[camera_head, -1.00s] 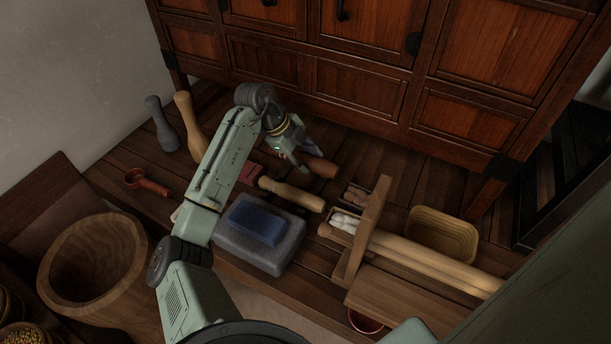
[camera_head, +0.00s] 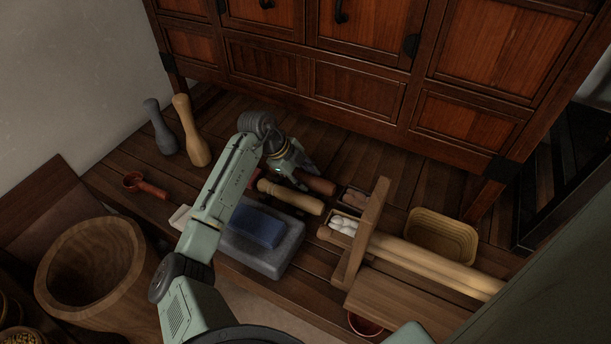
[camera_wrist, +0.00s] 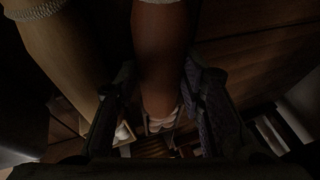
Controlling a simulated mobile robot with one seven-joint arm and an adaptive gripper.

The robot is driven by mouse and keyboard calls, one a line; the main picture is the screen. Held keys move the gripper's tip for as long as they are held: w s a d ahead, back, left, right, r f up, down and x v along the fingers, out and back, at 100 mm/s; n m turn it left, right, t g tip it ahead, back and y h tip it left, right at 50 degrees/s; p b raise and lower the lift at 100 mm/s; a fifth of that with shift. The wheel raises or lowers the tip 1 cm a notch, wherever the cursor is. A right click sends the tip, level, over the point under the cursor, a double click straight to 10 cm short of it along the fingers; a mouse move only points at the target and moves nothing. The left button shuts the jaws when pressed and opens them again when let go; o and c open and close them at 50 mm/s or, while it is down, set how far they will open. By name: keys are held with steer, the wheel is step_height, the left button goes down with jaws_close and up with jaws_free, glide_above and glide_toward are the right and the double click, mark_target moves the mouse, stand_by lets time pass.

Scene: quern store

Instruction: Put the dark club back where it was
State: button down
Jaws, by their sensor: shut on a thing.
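The dark club, reddish brown (camera_head: 320,186), lies level just behind the pale club, its end pointing right. In the wrist view the dark club (camera_wrist: 163,45) runs between the fingers of my gripper. My gripper (camera_head: 302,176) is shut on it; the fingers also show in the wrist view (camera_wrist: 158,105). The pale club (camera_head: 290,196) lies beside it, and in the wrist view the pale club (camera_wrist: 55,65) is at the left. I cannot tell whether the dark club touches the boards.
A blue block (camera_head: 256,226) rests on a grey slab (camera_head: 270,262) in front. Small trays with white (camera_head: 342,224) and brown (camera_head: 355,197) pieces stand right, by an upright board (camera_head: 366,235). A yellow basket (camera_head: 441,235) is farther right. Grey (camera_head: 158,127) and tan (camera_head: 190,130) clubs stand left.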

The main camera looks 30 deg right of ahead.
steer(key=shift+f, duration=0.3)
steer(key=c, duration=1.3)
jaws_free()
steer(key=shift+c, duration=0.2)
steer(key=shift+r, duration=0.1)
